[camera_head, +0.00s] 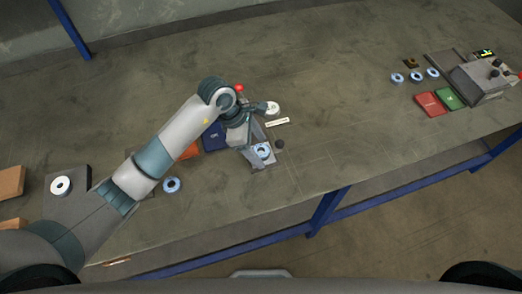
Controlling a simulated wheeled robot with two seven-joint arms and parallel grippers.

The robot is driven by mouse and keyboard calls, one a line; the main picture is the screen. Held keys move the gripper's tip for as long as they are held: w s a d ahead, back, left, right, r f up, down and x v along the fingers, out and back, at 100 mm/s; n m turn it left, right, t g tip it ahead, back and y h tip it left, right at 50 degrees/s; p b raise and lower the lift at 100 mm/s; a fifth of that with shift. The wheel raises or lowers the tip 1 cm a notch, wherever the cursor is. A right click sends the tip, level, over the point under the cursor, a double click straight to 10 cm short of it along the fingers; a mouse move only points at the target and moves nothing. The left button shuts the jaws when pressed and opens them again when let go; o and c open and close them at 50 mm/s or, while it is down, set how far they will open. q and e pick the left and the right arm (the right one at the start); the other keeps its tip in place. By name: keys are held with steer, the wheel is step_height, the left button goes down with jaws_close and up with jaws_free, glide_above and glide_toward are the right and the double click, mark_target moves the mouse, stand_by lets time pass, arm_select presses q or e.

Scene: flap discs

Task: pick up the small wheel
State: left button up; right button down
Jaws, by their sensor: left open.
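My left gripper (255,147) reaches in from the left and is open, its fingers pointing down at a small grey plate. A blue-rimmed wheel (264,151) lies on that plate, right at the fingertips; I cannot tell whether the fingers touch it. The gripper hides part of the plate. Another blue-rimmed wheel (172,185) lies on the table near the front edge, left of the gripper. Three more blue-rimmed wheels (415,76) lie together at the right. A white disc (272,107) shows just beyond the gripper. My right gripper is out of view.
A dark round knob (280,144) is just right of the plate. A dark blue box (214,137) sits behind the forearm. A white disc (61,185) lies on a grey block at left. Red (430,104) and green (450,98) boxes stand beside a grey device. The table's middle right is clear.

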arm_select(q)
steer(key=c, duration=1.2)
steer(key=shift+r, duration=0.1)
steer(key=shift+r+b, duration=0.65)
steer(key=shift+r, duration=0.05)
step_height(320, 180, up, 2)
steer(key=shift+w+r+b, duration=0.1)
steer(key=shift+r+b, duration=0.05)
steer(key=shift+b, duration=0.6)
steer(key=shift+s+d+r+b, duration=0.75)
steer(key=shift+s+d+r, duration=0.5)
steer(key=shift+d, duration=0.25)
steer(key=shift+s+d+r+b, duration=0.8)
steer(key=shift+s+d+r, duration=0.45)
steer(key=shift+d, duration=0.25)
steer(key=shift+s+d+r+b, duration=0.75)
steer(key=shift+s+d+r, duration=0.35)
steer(key=shift+s+d, duration=0.35)
steer(key=shift+w, duration=0.1)
